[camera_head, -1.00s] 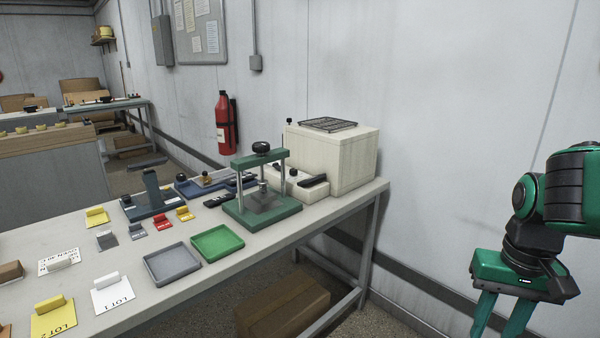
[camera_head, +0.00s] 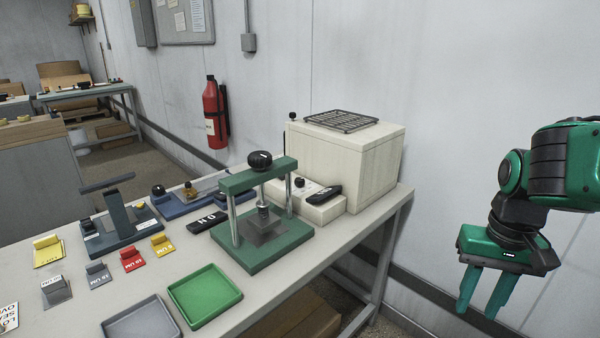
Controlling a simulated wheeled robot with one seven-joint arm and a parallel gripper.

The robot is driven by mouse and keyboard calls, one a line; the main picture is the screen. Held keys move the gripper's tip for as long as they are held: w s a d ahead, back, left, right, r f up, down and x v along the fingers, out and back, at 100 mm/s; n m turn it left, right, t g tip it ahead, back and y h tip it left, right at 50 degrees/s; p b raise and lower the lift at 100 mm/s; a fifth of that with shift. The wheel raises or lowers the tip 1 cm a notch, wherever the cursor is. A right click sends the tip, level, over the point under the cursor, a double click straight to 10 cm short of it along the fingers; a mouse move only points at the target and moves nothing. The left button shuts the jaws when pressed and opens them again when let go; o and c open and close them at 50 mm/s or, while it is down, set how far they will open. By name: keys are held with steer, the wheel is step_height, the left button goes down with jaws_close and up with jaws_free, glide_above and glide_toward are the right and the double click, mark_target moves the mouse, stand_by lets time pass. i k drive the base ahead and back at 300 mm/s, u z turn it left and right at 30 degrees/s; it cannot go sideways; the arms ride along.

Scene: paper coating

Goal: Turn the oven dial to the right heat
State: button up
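The oven is a cream box (camera_head: 365,170) at the far right end of the table. A low panel (camera_head: 322,208) juts from its front. A small round black knob (camera_head: 299,182) sits on that panel, with a black handle (camera_head: 326,192) to its right. Part of the panel is hidden behind the green press, and dial markings are too small to read. My gripper (camera_head: 478,305) hangs at the right, off the table's end and well apart from the oven. Its two green fingers point down and stand apart, with nothing between them.
A green press (camera_head: 262,252) with a black top knob (camera_head: 260,160) stands just before the oven. A wire rack (camera_head: 341,121) lies on the oven. Green (camera_head: 204,294) and grey (camera_head: 140,320) trays lie in front. A fire extinguisher (camera_head: 214,112) hangs on the wall. Space around my gripper is clear.

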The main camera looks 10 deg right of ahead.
mark_target(299, 181)
steer(key=k, duration=0.95)
steer(key=z, duration=0.65)
steer(key=i, duration=1.7)
steer(key=u, duration=1.15)
